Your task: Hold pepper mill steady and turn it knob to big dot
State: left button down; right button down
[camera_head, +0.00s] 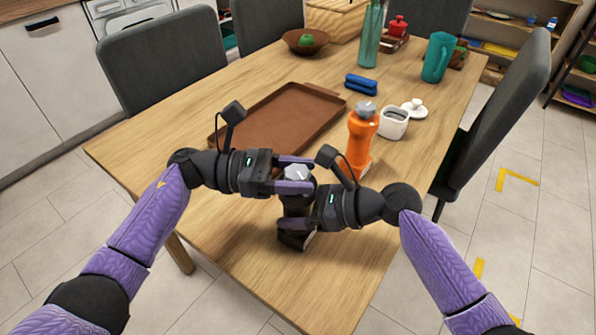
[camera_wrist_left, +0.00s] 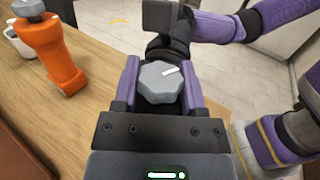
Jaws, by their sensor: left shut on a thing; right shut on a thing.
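The dark pepper mill (camera_head: 296,239) stands upright near the front edge of the table. Its grey faceted knob (camera_head: 295,171) is on top and also shows in the left wrist view (camera_wrist_left: 160,83), where a white mark on it points to the right. My left gripper (camera_head: 300,175) is shut on the knob, with one purple finger on each side. My right gripper (camera_head: 291,207) is shut on the mill's body below, coming from the right. The big dot cannot be made out; much of the body is hidden by my grippers.
An orange mill (camera_head: 361,142) with a grey knob stands close behind on the right. Beyond it are a white pot (camera_head: 393,126) and its lid (camera_head: 415,108). A brown tray (camera_head: 285,122) lies to the left. The table's left front is clear.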

pick_arm(q)
jog(key=shift+f, duration=0.1)
jog(key=shift+c, duration=0.7)
grip_release()
jog(key=shift+a, duration=0.1)
jog(key=w+a, duration=0.1)
jog(key=a, duration=1.1)
jog(key=shift+d, duration=0.1)
pick_arm(e)
grip_release()
